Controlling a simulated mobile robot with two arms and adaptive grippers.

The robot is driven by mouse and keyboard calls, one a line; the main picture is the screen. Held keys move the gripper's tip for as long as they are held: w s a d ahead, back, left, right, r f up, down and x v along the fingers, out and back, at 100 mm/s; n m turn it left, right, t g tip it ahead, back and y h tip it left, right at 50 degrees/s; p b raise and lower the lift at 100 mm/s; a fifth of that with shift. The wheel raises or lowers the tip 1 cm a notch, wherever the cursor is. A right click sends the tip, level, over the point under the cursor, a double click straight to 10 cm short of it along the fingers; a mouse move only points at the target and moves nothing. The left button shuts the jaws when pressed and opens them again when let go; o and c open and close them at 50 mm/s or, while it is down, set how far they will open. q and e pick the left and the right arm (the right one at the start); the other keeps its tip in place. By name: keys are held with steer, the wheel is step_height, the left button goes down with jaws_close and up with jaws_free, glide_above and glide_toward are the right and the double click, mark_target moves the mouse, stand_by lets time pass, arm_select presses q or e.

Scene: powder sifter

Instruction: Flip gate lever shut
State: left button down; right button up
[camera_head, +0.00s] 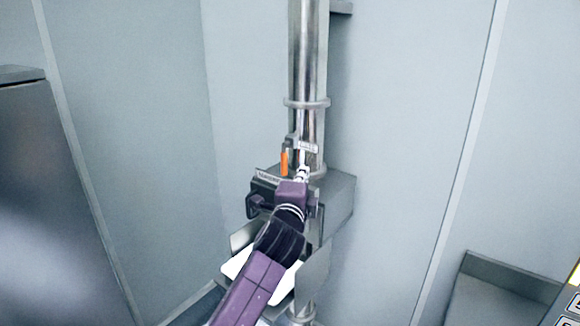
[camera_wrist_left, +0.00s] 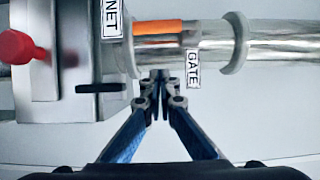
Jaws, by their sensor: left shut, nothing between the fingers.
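The orange gate lever (camera_head: 284,162) stands upright beside the steel pipe in the head view. In the left wrist view the lever (camera_wrist_left: 158,27) lies parallel to the pipe at the top, and a white GATE label (camera_wrist_left: 193,69) hangs near it. The same label (camera_head: 308,147) shows just right of the lever in the head view. My left gripper (camera_head: 302,173) is just right of and slightly below the lever. In the wrist view its fingertips (camera_wrist_left: 158,76) are together and empty, below the lever near the pipe; I cannot tell whether they touch anything. My right gripper is out of view.
The pipe (camera_head: 308,50) runs down into a grey magnet housing (camera_head: 340,195) with a label on its front. A red knob (camera_wrist_left: 16,47) and a black bar (camera_wrist_left: 100,88) show on the housing. A dark cabinet (camera_head: 40,200) stands at the left.

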mark_target(284, 164)
arm_select(q)
steer(key=shift+w+r+p, duration=0.15)
steer(key=shift+w+p, duration=0.2)
steer(key=shift+w, duration=0.7)
steer(key=a, duration=0.1)
steer(key=w+a+p, duration=0.1)
steer(key=a, duration=0.1)
steer(key=shift+w+a, duration=0.15)
steer(key=shift+a, duration=0.05)
steer(key=shift+f, duration=0.2)
steer(key=shift+w+f+m, duration=0.1)
steer(key=shift+m, duration=0.2)
